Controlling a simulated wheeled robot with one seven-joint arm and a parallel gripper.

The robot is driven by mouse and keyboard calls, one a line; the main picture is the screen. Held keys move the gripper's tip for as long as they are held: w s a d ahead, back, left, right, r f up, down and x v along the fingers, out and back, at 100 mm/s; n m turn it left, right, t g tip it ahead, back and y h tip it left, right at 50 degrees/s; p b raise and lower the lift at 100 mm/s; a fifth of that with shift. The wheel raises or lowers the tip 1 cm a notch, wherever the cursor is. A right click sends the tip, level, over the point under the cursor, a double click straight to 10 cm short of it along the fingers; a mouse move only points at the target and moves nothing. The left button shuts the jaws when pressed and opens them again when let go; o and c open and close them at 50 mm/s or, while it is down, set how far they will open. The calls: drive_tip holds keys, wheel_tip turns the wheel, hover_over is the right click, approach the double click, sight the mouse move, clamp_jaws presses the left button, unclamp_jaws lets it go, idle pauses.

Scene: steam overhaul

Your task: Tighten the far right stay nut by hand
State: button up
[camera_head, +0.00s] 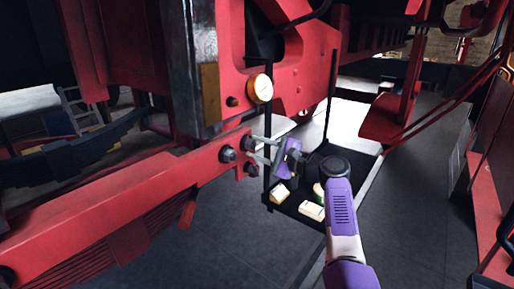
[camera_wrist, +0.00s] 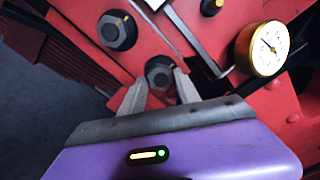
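A dark nut (camera_wrist: 159,72) with a yellow mark sits on the red frame, straight ahead of my gripper (camera_wrist: 160,79) in the wrist view. The two grey fingertips are apart, one at each side of the nut's lower edge. I cannot tell whether they touch it. A larger dark nut (camera_wrist: 117,30) with a yellow mark is up and left of it. In the head view, my gripper (camera_head: 255,148) reaches left to the dark nuts (camera_head: 228,155) on the red beam (camera_head: 130,195). Which one is the far right stay nut is not clear.
A brass-rimmed gauge (camera_head: 260,88) is on the red frame above my gripper, near it in the wrist view (camera_wrist: 262,48). A dark hanging tray (camera_head: 345,163) with small boxes (camera_head: 311,211) is below and behind my purple arm. Grey floor is open at right.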

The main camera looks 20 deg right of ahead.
drive_tip(key=shift+o, duration=1.2)
drive_tip(key=b+v, duration=0.1)
drive_tip(key=v, duration=0.6)
drive_tip(key=shift+s+d+b, duration=0.2)
drive_tip(key=shift+s+b, duration=0.1)
